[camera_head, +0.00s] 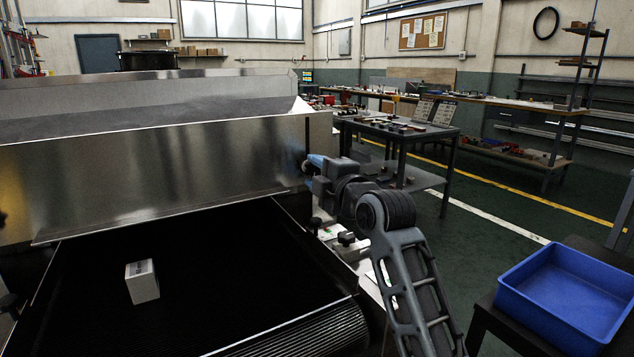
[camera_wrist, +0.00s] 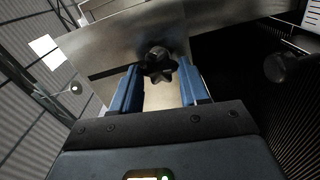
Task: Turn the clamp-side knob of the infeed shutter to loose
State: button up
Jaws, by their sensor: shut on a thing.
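The infeed shutter (camera_head: 170,175) is a wide steel panel across the black belt in the head view. A dark lobed knob (camera_wrist: 159,63) sits on a steel plate in the wrist view. My gripper (camera_wrist: 160,76) has its two blue fingers on either side of this knob and is shut on it. In the head view my gripper (camera_head: 314,163) reaches the right end of the shutter, and the knob is mostly hidden there. I cannot tell from the pictures how far the knob is turned.
A white box (camera_head: 142,282) lies on the belt (camera_head: 230,265). Another dark knob (camera_wrist: 281,67) shows at the right in the wrist view. Small dark knobs (camera_head: 346,238) stand on the belt's right rail. A blue tray (camera_head: 520,299) is at the lower right, and a table (camera_head: 405,133) stands behind my arm.

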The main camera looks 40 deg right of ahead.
jog(key=shift+f+n+b, duration=0.15)
jog(key=shift+n+b, duration=0.95)
jog(key=shift+n, duration=1.1)
jog(key=o, duration=1)
jog(key=v, duration=0.7)
jog(key=shift+s+a, duration=0.15)
jog(key=shift+s, duration=0.25)
